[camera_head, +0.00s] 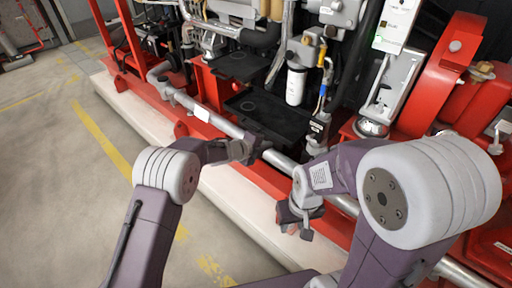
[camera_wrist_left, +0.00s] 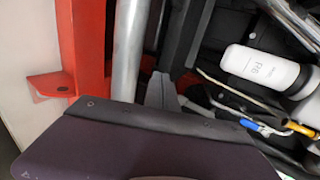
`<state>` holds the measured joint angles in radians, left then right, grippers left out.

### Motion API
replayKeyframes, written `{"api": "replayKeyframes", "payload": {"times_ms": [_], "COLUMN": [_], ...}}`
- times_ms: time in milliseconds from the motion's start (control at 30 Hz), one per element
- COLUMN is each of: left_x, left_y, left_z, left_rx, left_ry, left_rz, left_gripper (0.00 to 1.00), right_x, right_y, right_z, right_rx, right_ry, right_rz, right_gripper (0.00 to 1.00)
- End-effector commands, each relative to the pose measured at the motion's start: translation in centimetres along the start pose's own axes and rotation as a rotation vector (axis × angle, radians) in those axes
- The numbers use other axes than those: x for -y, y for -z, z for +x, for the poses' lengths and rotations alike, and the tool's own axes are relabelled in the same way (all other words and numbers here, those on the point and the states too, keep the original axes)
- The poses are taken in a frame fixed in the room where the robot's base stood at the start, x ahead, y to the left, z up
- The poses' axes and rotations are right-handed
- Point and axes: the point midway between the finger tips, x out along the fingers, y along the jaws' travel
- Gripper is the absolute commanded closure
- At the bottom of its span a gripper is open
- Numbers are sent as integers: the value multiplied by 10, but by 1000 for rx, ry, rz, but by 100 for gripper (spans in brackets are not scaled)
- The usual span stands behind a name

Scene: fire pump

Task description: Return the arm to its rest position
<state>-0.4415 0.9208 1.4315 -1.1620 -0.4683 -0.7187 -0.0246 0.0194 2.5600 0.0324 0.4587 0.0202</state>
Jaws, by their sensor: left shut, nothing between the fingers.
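My left arm comes in from the left of the head view, and its gripper (camera_head: 258,148) is shut and empty. It is close to the long grey pipe along the front of the red pump frame; I cannot tell if they touch. In the left wrist view the grey fingers (camera_wrist_left: 162,92) show together beside the pipe, partly hidden by the dark gripper body. My right gripper (camera_head: 297,220) hangs lower, in front of the frame, pointing down. Its finger gap is not clear, and I see nothing held.
The grey pipe (camera_head: 228,127) runs along the red frame (camera_head: 262,178) on a pale plinth (camera_head: 238,203). Behind it are black trays (camera_head: 268,117), a white filter (camera_head: 296,84) and hoses. Open floor (camera_head: 60,185) with yellow lines lies at left.

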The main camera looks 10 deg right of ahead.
Motion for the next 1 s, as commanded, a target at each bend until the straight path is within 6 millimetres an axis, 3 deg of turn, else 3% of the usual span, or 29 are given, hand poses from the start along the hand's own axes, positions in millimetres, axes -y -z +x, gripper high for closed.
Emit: {"api": "replayKeyframes", "payload": {"times_ms": [100,233,633,700,767,867,900,967,1000], "left_x": [4,2,0,4,21,66,74,65,50], "left_y": [-1,-1,0,-9,-24,-62,-82,-110,-124], "left_z": [-28,-48,-57,-62,-75,-130,-162,-211,-243], "left_rx": [2,1,1,15,44,141,211,343,434], "left_ry": [0,0,0,5,31,97,110,97,80], "left_rz": [-2,-1,0,-4,-1,-22,-81,-255,-405], "left_gripper": [100,100,100,100,100,100,100,100,100], "right_x": [0,0,0,0,0,1,1,1,1], "right_y": [1,2,2,2,2,3,4,4,4], "right_z": [-10,-15,-16,-18,-21,-31,-35,-40,-43], "right_rx": [0,0,0,0,0,0,0,0,0], "right_ry": [0,0,0,0,0,0,0,0,0], "right_rz": [0,0,0,0,0,0,0,0,0], "right_gripper": [64,64,64,64,64,64,64,64,64]}}
